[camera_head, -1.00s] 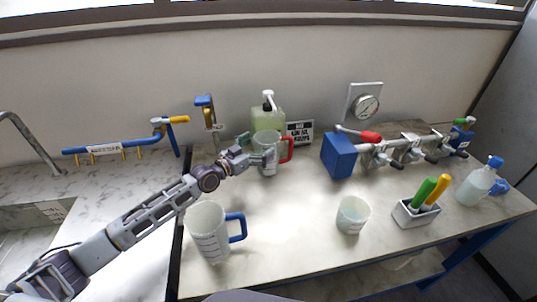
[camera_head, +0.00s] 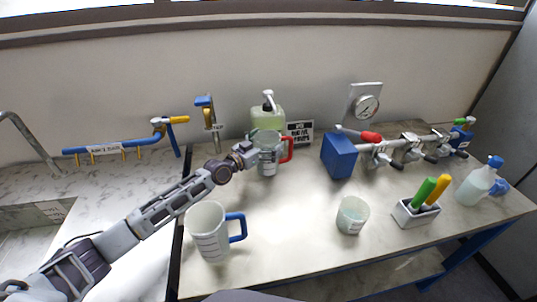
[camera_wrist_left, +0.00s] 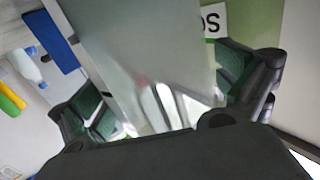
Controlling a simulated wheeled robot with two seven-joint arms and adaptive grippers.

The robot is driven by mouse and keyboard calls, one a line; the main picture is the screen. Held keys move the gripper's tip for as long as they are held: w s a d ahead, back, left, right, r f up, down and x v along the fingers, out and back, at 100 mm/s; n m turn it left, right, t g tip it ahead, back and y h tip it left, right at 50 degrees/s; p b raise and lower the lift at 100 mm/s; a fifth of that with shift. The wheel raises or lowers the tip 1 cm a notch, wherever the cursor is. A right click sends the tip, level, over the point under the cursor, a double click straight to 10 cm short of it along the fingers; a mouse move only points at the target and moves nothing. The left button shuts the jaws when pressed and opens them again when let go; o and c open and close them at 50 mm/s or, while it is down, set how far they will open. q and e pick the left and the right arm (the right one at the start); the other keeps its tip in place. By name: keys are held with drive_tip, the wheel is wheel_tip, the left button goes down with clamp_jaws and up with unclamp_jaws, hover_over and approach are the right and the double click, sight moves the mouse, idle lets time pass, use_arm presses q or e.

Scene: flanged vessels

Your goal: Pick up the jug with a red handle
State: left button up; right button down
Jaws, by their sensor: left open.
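The jug with a red handle (camera_head: 268,168) stands upright at the back of the table, in front of the soap bottle. Its red handle (camera_head: 288,149) points right. My left gripper (camera_head: 264,147) is at the jug's upper part and partly hides it. In the left wrist view the jug's pale wall (camera_wrist_left: 150,45) fills the space between the two green-padded fingers of my open left gripper (camera_wrist_left: 168,92). I cannot tell whether either finger touches the jug. My right gripper is not in view.
A jug with a blue handle (camera_head: 208,237) stands front left, below my left arm. A soap bottle (camera_head: 267,116) and a sign (camera_head: 300,131) are behind. A cup (camera_head: 352,216), a pen holder (camera_head: 415,213) and a valve pipe with a blue box (camera_head: 339,155) are right.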

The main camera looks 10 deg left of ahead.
use_arm(q)
drive_tip(key=shift+c, duration=0.3)
drive_tip(key=c, duration=1)
drive_tip(key=shift+r, duration=0.1)
drive_tip(key=shift+c, duration=0.3)
drive_tip(key=shift+r, duration=0.1)
